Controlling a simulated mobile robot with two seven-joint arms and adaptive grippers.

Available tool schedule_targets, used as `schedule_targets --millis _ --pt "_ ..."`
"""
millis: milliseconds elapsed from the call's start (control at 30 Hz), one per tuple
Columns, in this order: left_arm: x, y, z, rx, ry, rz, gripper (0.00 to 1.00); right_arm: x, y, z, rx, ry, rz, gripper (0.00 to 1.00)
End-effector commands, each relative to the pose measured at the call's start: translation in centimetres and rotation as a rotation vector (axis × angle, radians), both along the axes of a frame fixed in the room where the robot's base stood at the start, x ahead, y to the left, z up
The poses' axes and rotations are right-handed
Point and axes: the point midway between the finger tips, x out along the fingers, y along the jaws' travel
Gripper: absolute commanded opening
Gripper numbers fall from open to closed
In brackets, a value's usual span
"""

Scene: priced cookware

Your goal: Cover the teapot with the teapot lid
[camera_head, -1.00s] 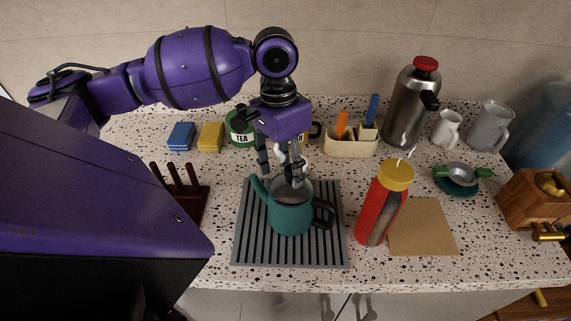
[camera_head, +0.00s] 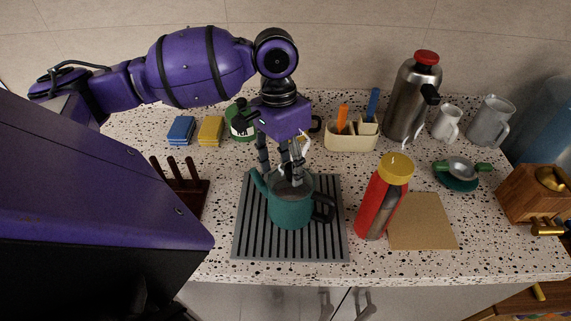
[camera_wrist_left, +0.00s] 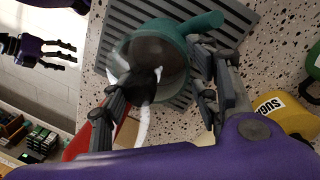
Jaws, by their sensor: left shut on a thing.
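The teal teapot (camera_head: 291,209) stands upright on the grey ribbed mat (camera_head: 240,247), spout to the left and dark handle to the right. My left gripper (camera_head: 290,178) points down over its mouth and is shut on the teapot lid. In the left wrist view the dark knob of the teapot lid (camera_wrist_left: 143,86) shows between the fingers, with white strips hanging by it. The lid's greyish disc is over the teapot's mouth; whether it touches the rim is unclear. My right gripper (camera_wrist_left: 76,52) shows only in the left wrist view, empty, its fingers apart.
A red flask with a yellow cap (camera_head: 385,200) stands close to the right of the teapot. A dark rack (camera_head: 185,190) is at the left. Behind are sponges (camera_head: 210,131), canisters, a cream utensil holder (camera_head: 350,138) and a steel jug (camera_head: 408,105).

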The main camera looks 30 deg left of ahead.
Motion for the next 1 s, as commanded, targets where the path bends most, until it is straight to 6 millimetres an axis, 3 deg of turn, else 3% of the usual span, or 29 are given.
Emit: schedule_targets --millis 1000 --pt "0.0 0.0 -0.74 0.0 0.0 0.0 0.03 0.01 0.01 0.0 0.0 0.0 0.0 0.77"
